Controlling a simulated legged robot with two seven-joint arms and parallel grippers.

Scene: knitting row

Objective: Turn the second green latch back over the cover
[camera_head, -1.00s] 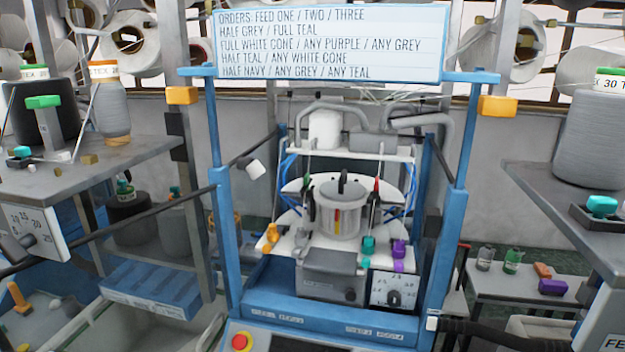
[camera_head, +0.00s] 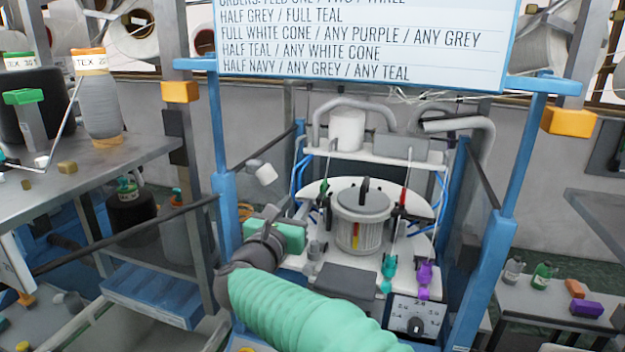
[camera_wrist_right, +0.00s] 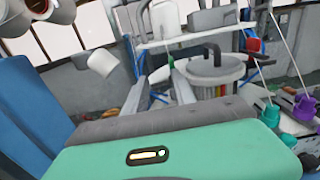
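The round grey machine head (camera_head: 362,225) with its lidded top stands in the middle of the blue frame. A teal-green piece (camera_head: 389,268) stands at its front right, beside a purple piece (camera_head: 425,272). A small green tip (camera_head: 323,184) shows at its left. I cannot tell which of these is the second green latch, or which part is the cover. My right gripper (camera_head: 317,229) is left of the round head, its two grey fingers apart and apparently empty. They also show apart in the right wrist view (camera_wrist_right: 160,82). My left gripper is out of view.
A blue post (camera_head: 223,190) rises left of my right gripper and another blue post (camera_head: 492,260) stands at the right. A white dial box (camera_head: 416,318) sits at the machine's front right. A grey table (camera_head: 110,165) with cones stands at the left.

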